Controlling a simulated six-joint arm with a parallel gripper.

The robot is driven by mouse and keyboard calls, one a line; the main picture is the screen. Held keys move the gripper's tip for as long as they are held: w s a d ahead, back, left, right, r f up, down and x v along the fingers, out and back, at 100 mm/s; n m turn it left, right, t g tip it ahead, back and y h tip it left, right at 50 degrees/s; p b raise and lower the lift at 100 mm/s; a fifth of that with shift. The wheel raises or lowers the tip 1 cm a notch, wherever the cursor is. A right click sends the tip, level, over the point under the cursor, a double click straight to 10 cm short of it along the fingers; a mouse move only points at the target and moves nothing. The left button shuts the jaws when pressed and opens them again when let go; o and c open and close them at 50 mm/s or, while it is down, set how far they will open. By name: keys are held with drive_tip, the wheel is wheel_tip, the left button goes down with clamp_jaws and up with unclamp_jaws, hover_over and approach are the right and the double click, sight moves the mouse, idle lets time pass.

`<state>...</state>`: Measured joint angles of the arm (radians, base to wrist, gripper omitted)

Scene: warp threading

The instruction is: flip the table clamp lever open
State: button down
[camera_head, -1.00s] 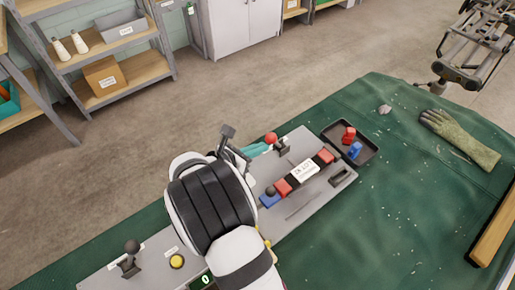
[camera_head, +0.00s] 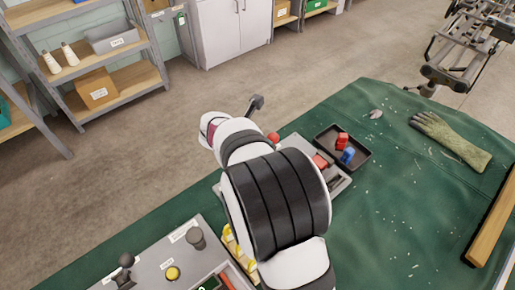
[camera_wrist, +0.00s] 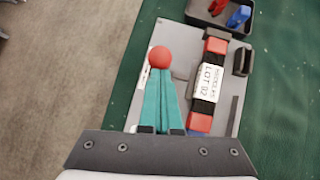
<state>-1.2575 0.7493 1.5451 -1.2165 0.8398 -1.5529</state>
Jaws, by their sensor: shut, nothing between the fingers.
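A red ball knob (camera_wrist: 159,57), which looks like the end of a lever, shows beyond my fingertips in the wrist view. Its top also shows past my arm in the head view (camera_head: 273,138). My gripper (camera_wrist: 161,78) has its teal fingers together with nothing between them. The tips overlap the area just below the ball in the picture; I cannot tell whether they touch. The lever's shaft and base are hidden by the fingers. In the head view my arm hides the gripper. A second lever with a black knob (camera_head: 126,260) stands at the panel's left end.
A black and red bar with a white lot label (camera_wrist: 207,82) lies right of my fingers. A dark tray (camera_head: 322,150) with red and blue pieces sits beyond it. A yellow button (camera_head: 172,273) and a grey cylinder (camera_head: 196,238) are on the left panel. A glove (camera_head: 450,140) lies right.

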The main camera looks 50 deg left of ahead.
drive_tip(key=w+g, duration=0.1)
drive_tip(key=w, duration=0.1)
drive_tip(key=w+r+g, duration=0.1)
drive_tip(key=w+g, duration=0.1)
drive_tip(key=shift+w+f, duration=0.15)
drive_tip(key=shift+w, duration=2.05)
wheel_tip(320, 180, up, 13)
hover_over(276, 137)
drive_tip(key=d, duration=0.2)
drive_tip(key=shift+w+f, duration=0.2)
drive_tip(key=shift+w, duration=0.25)
